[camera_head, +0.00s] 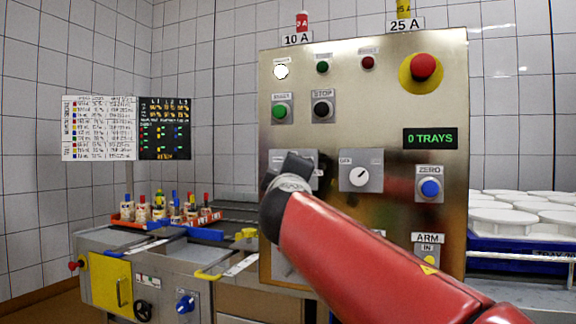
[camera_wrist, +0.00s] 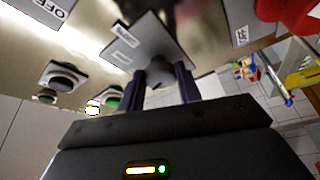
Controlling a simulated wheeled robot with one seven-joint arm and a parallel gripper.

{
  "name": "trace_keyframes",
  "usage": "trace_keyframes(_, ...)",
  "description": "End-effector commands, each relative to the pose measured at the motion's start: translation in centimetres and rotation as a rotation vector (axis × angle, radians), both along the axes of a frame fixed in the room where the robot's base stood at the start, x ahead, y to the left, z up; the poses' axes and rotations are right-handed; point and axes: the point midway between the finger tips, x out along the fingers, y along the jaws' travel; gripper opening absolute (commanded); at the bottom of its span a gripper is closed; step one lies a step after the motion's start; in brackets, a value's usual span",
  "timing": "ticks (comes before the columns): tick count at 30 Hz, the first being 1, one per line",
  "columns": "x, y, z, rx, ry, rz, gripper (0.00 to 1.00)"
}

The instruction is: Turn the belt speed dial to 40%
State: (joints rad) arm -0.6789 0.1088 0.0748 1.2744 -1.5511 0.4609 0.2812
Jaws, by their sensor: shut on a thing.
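My gripper (camera_head: 290,174) is at the left middle of the steel control panel, in front of a square dial plate (camera_head: 308,156). In the wrist view my gripper (camera_wrist: 162,80) has its two dark fingers either side of a grey round dial (camera_wrist: 158,66) and is shut on it. The dial stands on a pale plate (camera_wrist: 128,46) with small labels that I cannot read. In the head view my gripper and arm hide the dial, so its pointer and setting cannot be seen.
An OFF selector (camera_head: 360,176) sits just right of my gripper. Above are a green button (camera_head: 281,111) and a black STOP button (camera_head: 322,109). A red emergency button (camera_head: 423,66), a "0 TRAYS" display (camera_head: 430,138) and a blue ZERO button (camera_head: 430,187) are further right.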

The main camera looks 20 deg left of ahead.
Motion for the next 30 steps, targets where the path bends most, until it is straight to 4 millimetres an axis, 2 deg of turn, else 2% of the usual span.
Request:
trace_keyframes(1, 0.02, -0.06, 0.72, -0.044, 0.005, 0.000, 0.11)
trace_keyframes(15, 0.01, -0.07, 0.64, -0.349, 0.027, -0.001, 0.11)
trace_keyframes(30, 0.02, -0.06, 0.31, -0.419, 0.032, -0.001, 0.11)
